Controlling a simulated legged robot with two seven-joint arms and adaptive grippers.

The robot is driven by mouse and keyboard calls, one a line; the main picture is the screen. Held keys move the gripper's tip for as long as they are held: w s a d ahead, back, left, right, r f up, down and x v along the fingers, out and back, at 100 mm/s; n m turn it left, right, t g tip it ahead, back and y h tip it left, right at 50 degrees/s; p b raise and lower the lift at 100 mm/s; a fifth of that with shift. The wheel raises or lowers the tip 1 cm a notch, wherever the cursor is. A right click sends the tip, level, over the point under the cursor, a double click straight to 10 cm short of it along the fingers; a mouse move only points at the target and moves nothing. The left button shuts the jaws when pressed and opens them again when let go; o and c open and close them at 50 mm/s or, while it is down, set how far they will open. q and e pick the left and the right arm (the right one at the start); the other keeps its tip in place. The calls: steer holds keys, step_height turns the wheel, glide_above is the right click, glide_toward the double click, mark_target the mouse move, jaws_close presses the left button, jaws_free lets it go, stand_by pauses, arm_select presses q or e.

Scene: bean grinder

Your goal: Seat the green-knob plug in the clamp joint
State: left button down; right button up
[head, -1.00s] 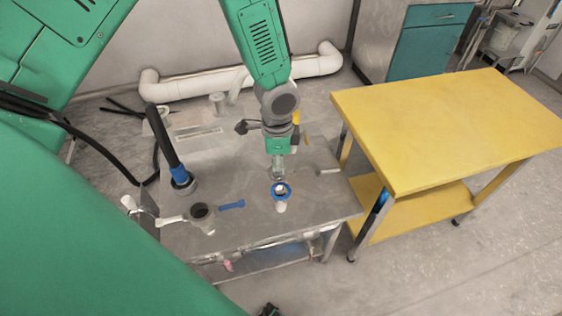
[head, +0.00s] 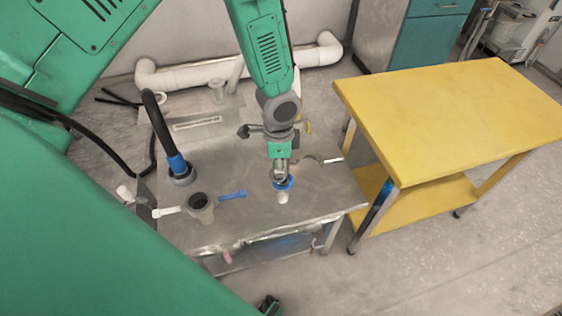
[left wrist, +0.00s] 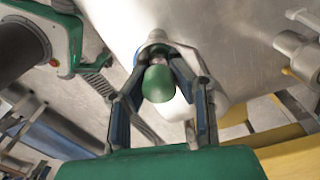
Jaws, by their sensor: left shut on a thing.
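My left gripper (head: 281,176) reaches down over the metal table, its tip at a blue-rimmed white fitting (head: 283,197). In the left wrist view my left gripper (left wrist: 165,72) has its fingers on both sides of a rounded green knob (left wrist: 158,84) and is shut on the plug. The lower part of the plug is hidden. A grey socket with a white and a blue lever (head: 200,208) stands to the left of the gripper in the head view. I cannot tell for sure which fitting is the clamp joint. My right gripper is not clearly in view.
A black hose with a blue collar (head: 178,163) stands at the left of the metal table (head: 245,218). A yellow table (head: 440,120) stands to the right. White pipes (head: 200,76) run along the wall behind. The table's front middle is mostly clear.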

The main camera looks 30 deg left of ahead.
arm_select(q)
steer(key=shift+d+r, duration=0.1)
steer(key=shift+d, duration=0.4)
steer(key=shift+d+r, duration=0.2)
steer(key=shift+d, duration=0.55)
steer(key=shift+a+f, duration=0.15)
steer(key=shift+a, duration=0.6)
steer(key=shift+a+p, duration=0.35)
steer(key=shift+a, duration=0.3)
steer(key=shift+d, duration=0.65)
steer(key=shift+a, duration=0.6)
steer(key=shift+d, duration=1)
steer(key=shift+a, duration=0.5)
steer(key=shift+d+p, duration=0.15)
steer(key=shift+p, duration=0.15)
steer(key=shift+d, duration=0.5)
steer(key=shift+a+f, duration=0.4)
steer(key=shift+f, duration=0.05)
steer(key=shift+d+f+b, duration=0.1)
steer(key=shift+f+b, duration=0.1)
steer(key=shift+b, duration=0.1)
arm_select(e)
steer(key=shift+d+r, duration=0.25)
steer(key=shift+d, duration=0.25)
